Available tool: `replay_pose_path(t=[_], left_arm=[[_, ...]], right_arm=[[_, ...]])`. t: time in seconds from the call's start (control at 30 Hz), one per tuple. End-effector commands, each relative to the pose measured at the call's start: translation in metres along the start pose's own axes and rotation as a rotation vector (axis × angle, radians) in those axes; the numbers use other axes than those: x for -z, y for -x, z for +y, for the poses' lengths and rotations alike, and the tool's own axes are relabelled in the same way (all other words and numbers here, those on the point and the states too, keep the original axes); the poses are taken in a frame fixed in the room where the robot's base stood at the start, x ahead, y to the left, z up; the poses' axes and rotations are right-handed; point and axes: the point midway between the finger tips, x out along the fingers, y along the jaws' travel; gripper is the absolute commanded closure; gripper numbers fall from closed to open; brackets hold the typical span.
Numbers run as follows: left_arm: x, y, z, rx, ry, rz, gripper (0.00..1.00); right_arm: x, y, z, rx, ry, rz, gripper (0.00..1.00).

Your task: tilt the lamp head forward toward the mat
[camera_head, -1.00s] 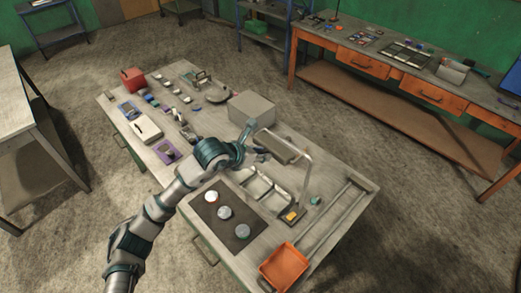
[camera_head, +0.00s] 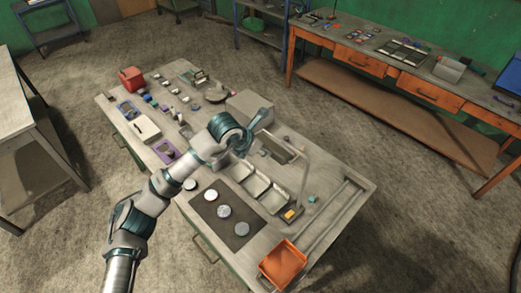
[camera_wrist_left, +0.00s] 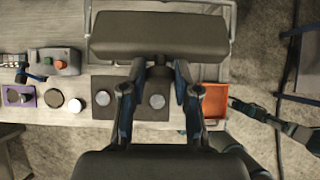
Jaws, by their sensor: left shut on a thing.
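The lamp stands on the bench; its thin bent arm (camera_head: 306,165) rises from a small base (camera_head: 289,213) with a yellow part. Its grey box-shaped head (camera_head: 277,148) also shows in the left wrist view (camera_wrist_left: 160,36). My left gripper (camera_wrist_left: 158,84) is shut on a dark part below the lamp head, between its two fingers; in the head view my wrist partly hides the grip. The dark mat (camera_head: 207,213) lies nearer the front edge with pale discs on it. In the left wrist view, what looks like my right gripper (camera_wrist_left: 236,103) is small and dark.
Several metal trays (camera_head: 257,186) stand between mat and lamp. An orange bin (camera_head: 282,262) sits at the near right corner. Small parts and a red box (camera_head: 131,79) fill the far left. A long rail (camera_head: 336,220) lies along the right.

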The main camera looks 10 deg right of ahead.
Motion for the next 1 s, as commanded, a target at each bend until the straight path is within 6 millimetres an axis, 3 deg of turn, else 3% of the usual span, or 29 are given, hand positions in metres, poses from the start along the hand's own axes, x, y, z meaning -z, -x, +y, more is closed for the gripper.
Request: replay_pose_path(t=[0.07, 0.1, 0.17, 0.57, 1.0], left_arm=[[-0.003, 0.003, 0.002, -0.004, 0.0, -0.011, 1.0], [-0.003, 0.003, 0.002, -0.005, 0.0, -0.011, 0.6], [-0.003, 0.002, 0.001, -0.004, 0.0, -0.01, 0.45], [-0.002, 0.009, 0.0, -0.002, -0.001, -0.007, 0.44], [-0.002, 0.096, 0.002, -0.004, -0.001, -0.006, 0.44]], right_arm=[[0.0, 0.0, 0.0, 0.0, 0.0, 0.0, 0.6], [0.0, 0.0, 0.0, 0.0, 0.0, 0.0, 0.6], [0.0, 0.0, 0.0, 0.0, 0.0, 0.0, 0.6], [-0.001, 0.0, 0.002, -0.003, 0.001, 0.001, 0.6], [-0.001, 0.0, 0.0, -0.001, 0.0, 0.001, 0.6]])
